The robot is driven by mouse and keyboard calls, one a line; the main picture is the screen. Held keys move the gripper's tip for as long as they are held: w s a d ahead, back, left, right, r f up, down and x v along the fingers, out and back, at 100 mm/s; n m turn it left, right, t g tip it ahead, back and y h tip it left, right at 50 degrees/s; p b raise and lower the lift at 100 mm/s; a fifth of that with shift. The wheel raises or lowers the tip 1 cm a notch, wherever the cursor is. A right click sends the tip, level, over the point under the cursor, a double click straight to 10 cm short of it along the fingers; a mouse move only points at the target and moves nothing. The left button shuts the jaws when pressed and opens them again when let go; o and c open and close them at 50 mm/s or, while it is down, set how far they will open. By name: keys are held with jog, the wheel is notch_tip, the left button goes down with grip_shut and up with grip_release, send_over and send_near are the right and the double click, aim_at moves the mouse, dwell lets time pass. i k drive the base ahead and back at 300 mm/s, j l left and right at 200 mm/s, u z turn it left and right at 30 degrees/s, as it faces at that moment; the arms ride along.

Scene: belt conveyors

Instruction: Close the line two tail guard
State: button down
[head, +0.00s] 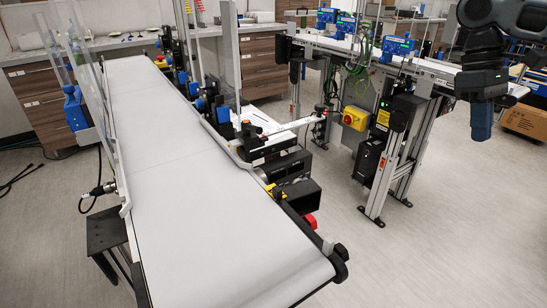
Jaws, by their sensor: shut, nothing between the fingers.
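A long belt conveyor (190,165) with a pale grey belt runs from the upper left to the near end at the lower right. Clear upright guard panels (88,75) stand along its left side. Another clear panel (237,60) stands upright at its right side. A second conveyor (432,66) runs across the back right. I cannot tell which part is the line two tail guard, or whether it is open. My gripper (482,122) hangs pointing down at the upper right, shut and empty, in front of the second conveyor's right end and apart from everything.
A yellow box with a red button (354,118) is on the second conveyor's frame. A black motor unit (295,190) juts from the near conveyor's right side. Drawer cabinets (45,105) stand behind. A cardboard box (525,122) lies far right. The floor (440,255) at lower right is clear.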

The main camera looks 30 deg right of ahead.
aim_at(296, 196)
jog(key=i+j, duration=0.2)
jog(key=j, duration=0.15)
jog(key=i+j, duration=0.2)
jog(key=j, duration=0.2)
jog(key=i+j, duration=0.2)
jog(key=j, duration=0.15)
jog(key=i+j, duration=0.2)
jog(key=j, duration=0.2)
